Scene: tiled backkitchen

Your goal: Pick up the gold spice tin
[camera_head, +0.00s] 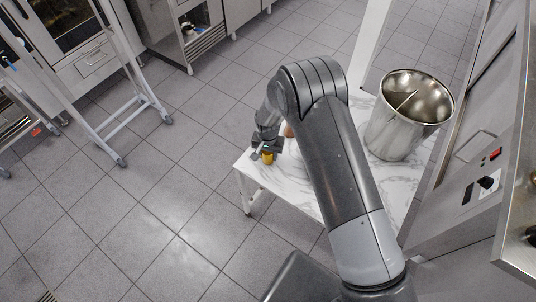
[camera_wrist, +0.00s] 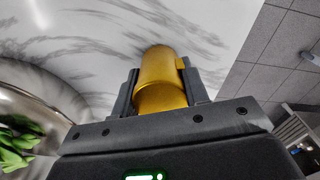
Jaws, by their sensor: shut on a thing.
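The gold spice tin (camera_wrist: 160,80) is a small yellow-gold cylinder, seen large in the wrist view between the two dark fingers of my gripper (camera_wrist: 161,88). The fingers are shut on its sides. In the head view, the tin (camera_head: 268,157) shows as a small gold patch below my gripper (camera_head: 264,152), near the left corner of the white marble table (camera_head: 258,168). My arm covers part of the table. I cannot tell whether the tin touches the table top.
A large steel pot (camera_head: 392,132) stands on the table at the right. A brownish object (camera_head: 289,131) is partly hidden behind my arm. Green leaves (camera_wrist: 15,145) show in a shiny round vessel (camera_wrist: 50,85) in the wrist view. Open tiled floor lies left of the table.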

